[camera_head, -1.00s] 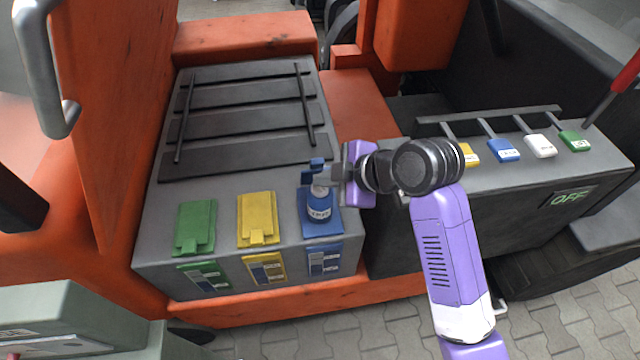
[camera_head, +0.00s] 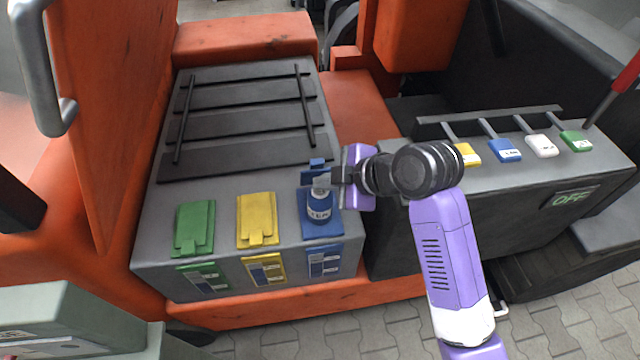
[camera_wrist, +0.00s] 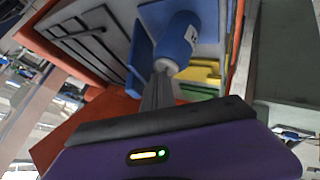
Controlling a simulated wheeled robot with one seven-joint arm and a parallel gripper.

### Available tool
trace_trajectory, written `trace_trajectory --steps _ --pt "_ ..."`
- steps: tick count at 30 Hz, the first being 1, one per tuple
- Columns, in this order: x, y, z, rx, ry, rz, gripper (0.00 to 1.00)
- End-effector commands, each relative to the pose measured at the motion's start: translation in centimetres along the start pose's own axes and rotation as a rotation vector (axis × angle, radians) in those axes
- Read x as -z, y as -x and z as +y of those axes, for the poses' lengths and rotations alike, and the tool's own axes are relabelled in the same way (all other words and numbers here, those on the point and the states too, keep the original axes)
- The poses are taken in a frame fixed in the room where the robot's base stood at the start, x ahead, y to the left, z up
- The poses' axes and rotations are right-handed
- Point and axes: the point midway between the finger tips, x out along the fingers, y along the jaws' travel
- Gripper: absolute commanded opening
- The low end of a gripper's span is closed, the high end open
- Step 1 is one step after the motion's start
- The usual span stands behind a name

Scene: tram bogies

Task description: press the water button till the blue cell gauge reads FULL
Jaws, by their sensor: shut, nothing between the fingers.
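A blue bottle (camera_head: 319,208) with a white label, partly readable as "TER", stands on the blue cell (camera_head: 333,229) at the right end of the battery box. Its pale top shows just under my gripper (camera_head: 322,177). My gripper reaches in from the right, its fingers shut and empty at the bottle's top; whether they touch is unclear. In the wrist view the bottle (camera_wrist: 178,40) is just beyond the fingertips. The blue cell gauge (camera_head: 325,262) is on the box's front face; its level and lettering are too small to read. I cannot make out a separate water button.
Green (camera_head: 194,228) and yellow (camera_head: 258,220) cell lids lie left of the bottle. A second box to the right carries yellow, blue, white and green tagged levers (camera_head: 505,150) and a display reading "OFF" (camera_head: 570,198). Orange bogie frame surrounds the box.

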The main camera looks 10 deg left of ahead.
Motion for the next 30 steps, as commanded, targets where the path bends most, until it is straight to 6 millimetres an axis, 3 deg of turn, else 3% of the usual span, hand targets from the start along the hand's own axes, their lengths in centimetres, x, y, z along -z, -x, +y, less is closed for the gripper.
trace_trajectory --steps 18,30 --pt "1.3 1.7 1.3 0.0 0.0 0.0 0.0" --pt "1.3 1.8 1.3 0.0 0.0 0.0 0.0"
